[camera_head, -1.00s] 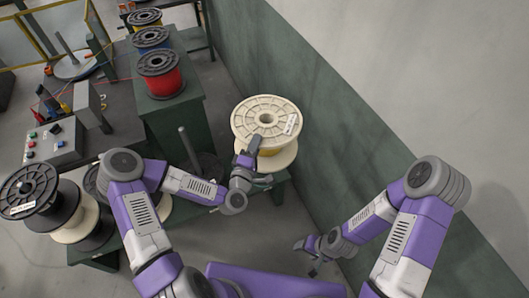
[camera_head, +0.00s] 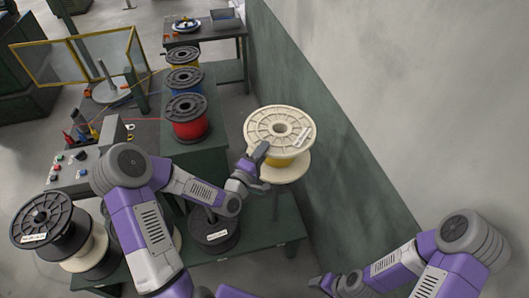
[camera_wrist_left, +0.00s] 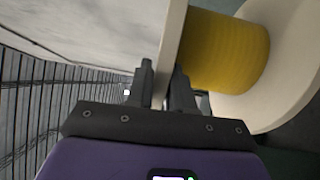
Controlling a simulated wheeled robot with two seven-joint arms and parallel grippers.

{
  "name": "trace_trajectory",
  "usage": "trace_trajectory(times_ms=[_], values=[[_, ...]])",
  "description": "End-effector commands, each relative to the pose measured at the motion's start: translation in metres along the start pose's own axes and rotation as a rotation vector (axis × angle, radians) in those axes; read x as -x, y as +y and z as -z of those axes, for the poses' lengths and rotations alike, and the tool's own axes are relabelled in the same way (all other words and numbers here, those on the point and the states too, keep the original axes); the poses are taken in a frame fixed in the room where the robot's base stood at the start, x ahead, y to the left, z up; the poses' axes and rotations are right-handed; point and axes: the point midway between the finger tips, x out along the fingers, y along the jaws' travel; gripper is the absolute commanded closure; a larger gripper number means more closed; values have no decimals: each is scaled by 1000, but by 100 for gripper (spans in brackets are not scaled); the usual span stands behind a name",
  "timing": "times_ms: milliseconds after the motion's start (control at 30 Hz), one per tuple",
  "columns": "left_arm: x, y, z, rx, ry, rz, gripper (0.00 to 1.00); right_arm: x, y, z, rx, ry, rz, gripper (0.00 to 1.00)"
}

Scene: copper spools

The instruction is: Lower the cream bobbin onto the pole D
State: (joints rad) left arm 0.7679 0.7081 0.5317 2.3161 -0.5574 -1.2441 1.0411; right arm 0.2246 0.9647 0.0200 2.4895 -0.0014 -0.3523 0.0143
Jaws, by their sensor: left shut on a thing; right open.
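The cream bobbin (camera_head: 268,122), with yellow winding between its flanges, hangs upright in the air above the right end of the green bench (camera_head: 262,238). My left gripper (camera_head: 262,156) is shut on the near edge of its upper flange. In the left wrist view the two fingers (camera_wrist_left: 163,90) pinch the flange (camera_wrist_left: 172,45), with the yellow winding (camera_wrist_left: 225,52) beside them. A black round disc (camera_head: 215,236) lies on the bench, left of and below the bobbin. My left forearm hides most of the pole there. I cannot read pole letters. My right gripper (camera_head: 323,284) is open and empty at the lower edge.
Red (camera_head: 188,118), blue (camera_head: 184,80) and yellow (camera_head: 183,56) spools stand on a green cabinet left of the bobbin. A black spool (camera_head: 48,224) stands at the left. A green-grey wall (camera_head: 320,130) runs close on the right. A control box (camera_head: 75,170) stands at left.

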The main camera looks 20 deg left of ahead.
Motion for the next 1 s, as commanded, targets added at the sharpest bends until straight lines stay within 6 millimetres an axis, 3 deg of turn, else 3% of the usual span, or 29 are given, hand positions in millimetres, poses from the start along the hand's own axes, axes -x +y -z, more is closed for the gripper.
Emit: trace_trajectory(times_ms=[267,1000], values=[[0,-6,0,-3,-1,-12,100,-6,2,-1,-1,-2,0,36],[5,-69,0,-3,0,-13,100,-54,20,2,0,-1,0,36]])
